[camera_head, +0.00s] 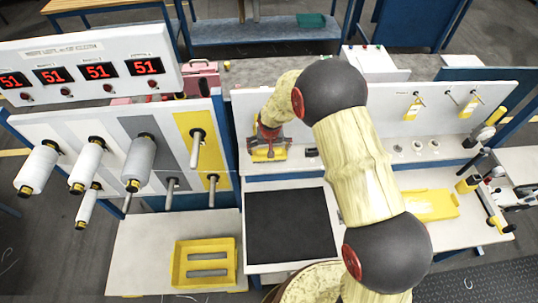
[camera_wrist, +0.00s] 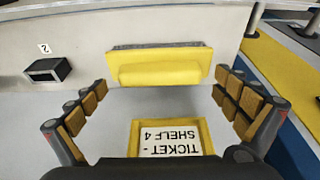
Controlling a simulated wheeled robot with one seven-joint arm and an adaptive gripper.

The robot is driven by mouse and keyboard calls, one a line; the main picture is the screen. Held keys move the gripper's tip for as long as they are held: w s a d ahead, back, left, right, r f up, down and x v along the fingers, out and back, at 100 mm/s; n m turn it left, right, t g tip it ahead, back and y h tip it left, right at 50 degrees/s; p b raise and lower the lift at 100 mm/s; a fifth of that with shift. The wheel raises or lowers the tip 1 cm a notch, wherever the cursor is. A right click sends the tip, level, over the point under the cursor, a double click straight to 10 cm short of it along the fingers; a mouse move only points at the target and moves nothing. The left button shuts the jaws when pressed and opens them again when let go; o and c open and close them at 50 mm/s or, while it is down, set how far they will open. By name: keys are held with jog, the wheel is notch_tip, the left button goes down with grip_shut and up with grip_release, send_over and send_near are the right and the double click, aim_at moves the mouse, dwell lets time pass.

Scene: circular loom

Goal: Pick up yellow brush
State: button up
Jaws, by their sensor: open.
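The yellow brush (camera_wrist: 160,70) shows in the wrist view as a yellow block with a grey bristle strip along its far edge, against the foot of a white panel. My gripper (camera_wrist: 159,88) is open, with one finger on each side of the picture. The brush lies ahead between the fingertips, and no contact shows. In the head view my gripper (camera_head: 268,133) points down over the bench beside the white panel. I cannot clearly tell the brush from the yellow ticket frame there.
A yellow frame (camera_wrist: 134,122) with a "TICKET - SHELF 4" card lies nearer than the brush. A black block (camera_wrist: 48,69) marked 2 is at left. A bobbin rack (camera_head: 138,150), yellow crate (camera_head: 178,265) and black mat (camera_head: 290,225) are nearby. A yellow tray (camera_head: 432,205) is at right.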

jog(key=c, duration=1.5)
jog(key=shift+c, duration=0.8)
